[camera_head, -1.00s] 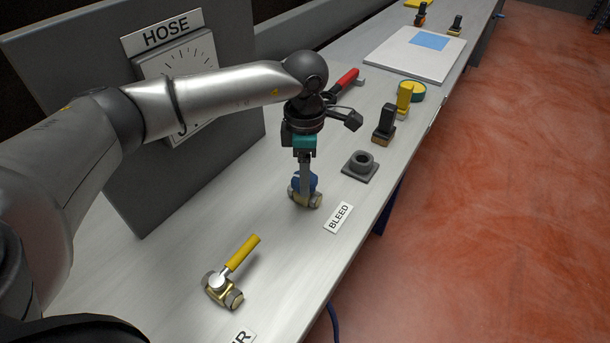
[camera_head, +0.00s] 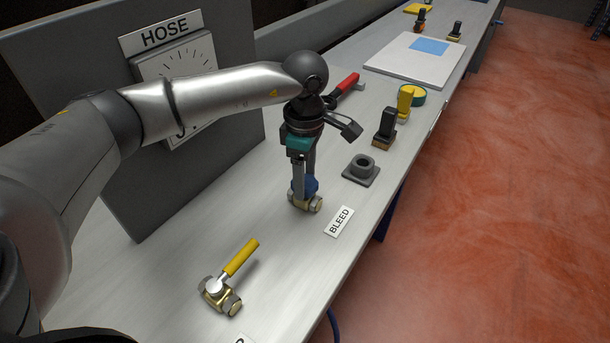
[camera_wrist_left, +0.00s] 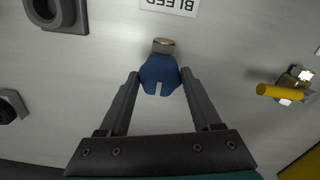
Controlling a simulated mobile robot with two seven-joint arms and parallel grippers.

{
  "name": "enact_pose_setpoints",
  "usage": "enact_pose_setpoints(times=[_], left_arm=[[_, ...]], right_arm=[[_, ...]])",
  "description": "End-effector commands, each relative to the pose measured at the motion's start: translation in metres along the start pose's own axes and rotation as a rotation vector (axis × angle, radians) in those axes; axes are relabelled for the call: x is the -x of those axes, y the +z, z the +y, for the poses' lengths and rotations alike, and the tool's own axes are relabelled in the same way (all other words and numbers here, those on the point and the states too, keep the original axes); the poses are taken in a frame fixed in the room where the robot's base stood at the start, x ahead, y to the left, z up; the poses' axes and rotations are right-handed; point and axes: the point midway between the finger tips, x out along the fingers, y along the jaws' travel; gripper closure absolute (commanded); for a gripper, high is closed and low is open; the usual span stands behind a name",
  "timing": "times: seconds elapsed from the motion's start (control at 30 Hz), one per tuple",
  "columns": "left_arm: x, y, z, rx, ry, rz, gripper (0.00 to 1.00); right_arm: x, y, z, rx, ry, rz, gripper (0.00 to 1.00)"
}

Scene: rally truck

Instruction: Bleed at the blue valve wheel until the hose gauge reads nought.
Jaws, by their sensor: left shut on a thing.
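The blue valve wheel (camera_head: 310,185) sits on a brass valve body (camera_head: 306,204) on the bench, beside the BLEED label (camera_head: 339,222). My left gripper (camera_head: 304,188) points down from above and is shut on the blue wheel. In the left wrist view the blue wheel (camera_wrist_left: 160,75) lies between the two fingertips (camera_wrist_left: 159,78). The hose gauge (camera_head: 176,66) stands on a grey panel under the HOSE sign (camera_head: 167,33). My left forearm covers much of its face, so the needle and reading are hidden. My right gripper is not in view.
A yellow-handled valve (camera_head: 222,286) lies nearer on the bench. A grey socket block (camera_head: 361,169), a black-handled tool (camera_head: 385,127), a yellow-handled tool (camera_head: 404,102) and a red-handled tool (camera_head: 346,85) are farther back. A white board (camera_head: 415,58) lies beyond them.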

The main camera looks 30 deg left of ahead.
Motion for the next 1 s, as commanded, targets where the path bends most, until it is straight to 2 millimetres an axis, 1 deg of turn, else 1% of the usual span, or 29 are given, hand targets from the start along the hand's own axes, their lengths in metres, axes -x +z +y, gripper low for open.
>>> enact_pose_setpoints(times=[0.1, 0.13, 0.37, 0.63, 0.73, 0.87, 1.0], left_arm=[[0.003, 0.001, 0.001, -0.005, 0.006, -0.003, 0.91], [0.003, 0.001, 0.001, -0.005, 0.006, -0.003, 0.32], [0.001, 0.001, 0.001, -0.003, 0.003, -0.001, 0.06], [0.002, 0.000, 0.000, -0.001, 0.002, 0.000, 0.05], [0.008, 0.000, 0.001, -0.001, 0.003, 0.000, 0.05], [0.030, 0.000, 0.001, -0.001, 0.005, -0.001, 0.05], [0.064, 0.000, 0.001, -0.001, 0.006, -0.001, 0.05]], right_arm=[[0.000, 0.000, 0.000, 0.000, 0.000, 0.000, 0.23], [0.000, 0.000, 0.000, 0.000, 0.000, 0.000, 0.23], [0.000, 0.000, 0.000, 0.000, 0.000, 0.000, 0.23], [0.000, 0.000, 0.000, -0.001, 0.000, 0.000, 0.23], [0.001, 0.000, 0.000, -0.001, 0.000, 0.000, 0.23], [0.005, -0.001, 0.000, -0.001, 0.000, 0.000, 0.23], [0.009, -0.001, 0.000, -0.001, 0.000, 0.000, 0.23]])
